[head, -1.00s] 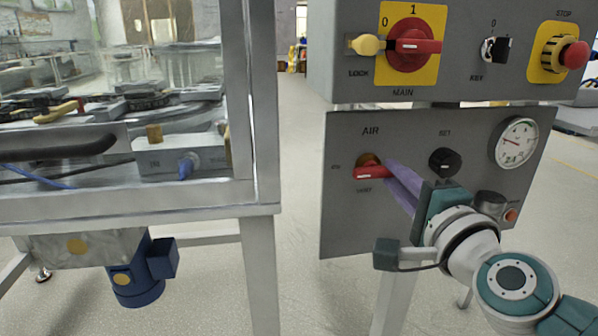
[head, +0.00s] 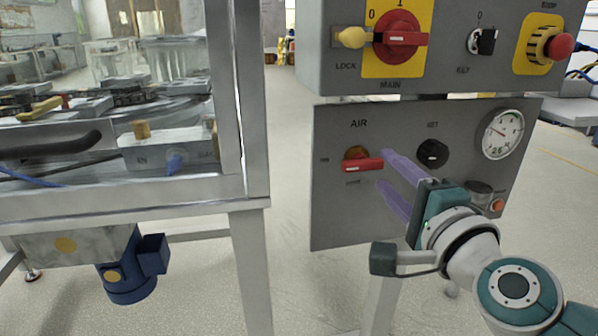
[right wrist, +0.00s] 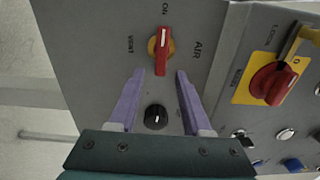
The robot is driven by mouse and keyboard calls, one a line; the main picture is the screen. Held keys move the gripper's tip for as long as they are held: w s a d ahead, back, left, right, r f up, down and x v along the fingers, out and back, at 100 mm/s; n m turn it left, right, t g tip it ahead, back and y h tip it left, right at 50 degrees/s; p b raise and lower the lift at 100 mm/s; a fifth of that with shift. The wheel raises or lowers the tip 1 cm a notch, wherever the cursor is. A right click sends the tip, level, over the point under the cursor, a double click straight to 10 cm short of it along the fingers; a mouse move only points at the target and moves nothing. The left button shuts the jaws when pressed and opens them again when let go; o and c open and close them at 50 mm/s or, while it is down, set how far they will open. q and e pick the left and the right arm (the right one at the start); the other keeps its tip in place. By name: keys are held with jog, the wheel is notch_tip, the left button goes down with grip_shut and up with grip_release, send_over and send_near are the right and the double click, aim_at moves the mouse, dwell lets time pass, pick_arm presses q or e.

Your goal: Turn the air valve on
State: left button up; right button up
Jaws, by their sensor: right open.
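The air valve is a red handle (head: 364,165) on a brass hub, under the AIR label on a grey panel (head: 335,215). The handle lies level, with the ON label to its left and the VENT label below. In the right wrist view the red handle (right wrist: 162,50) stands upright in the picture, ON at its top end. My right gripper (head: 383,169) is open and empty, its purple fingers just right of the handle in the head view. In the right wrist view the handle's near end lies between the fingertips (right wrist: 159,73), with no contact visible. My left gripper is out of view.
A black SET knob (head: 432,153) and a gauge (head: 502,134) sit right of the valve. Above are the red MAIN switch (head: 400,38), a yellow lock (head: 351,37), a key switch (head: 482,41) and the red stop button (head: 559,46). A metal-framed machine (head: 255,120) stands left.

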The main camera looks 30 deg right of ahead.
jog(key=v, duration=0.8)
